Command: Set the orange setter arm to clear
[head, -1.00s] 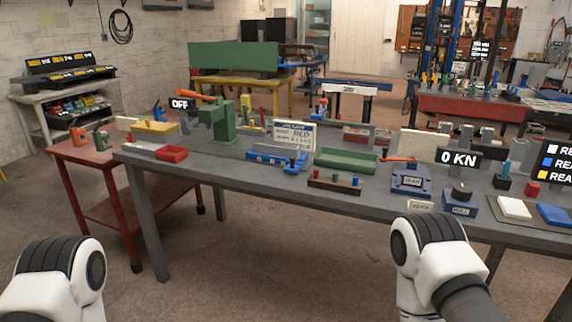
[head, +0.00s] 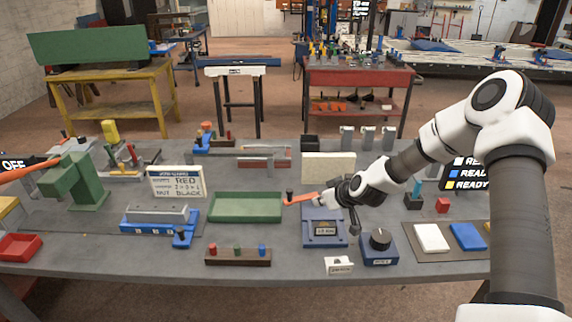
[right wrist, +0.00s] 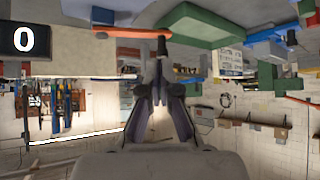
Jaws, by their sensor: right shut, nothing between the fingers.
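The orange setter arm (head: 300,198) sticks out to the left from the blue box (head: 325,230) with a small display, near the middle of the bench. A dark upright knob stands at its left end. In the right wrist view the orange arm (right wrist: 112,30) crosses the top, with the dark knob (right wrist: 163,46) just beyond my fingertips. My right gripper (head: 326,197) is shut and empty, close beside the arm above the box; I cannot tell whether it touches. Its fingers also show in the right wrist view (right wrist: 159,72). My left gripper is out of view.
A green tray (head: 246,207) lies left of the setter arm. A dark-knobbed blue box (head: 380,247) and a small label card (head: 339,265) are at the front. A green press (head: 80,183) with another orange lever stands at the left. A cream block (head: 328,167) stands behind.

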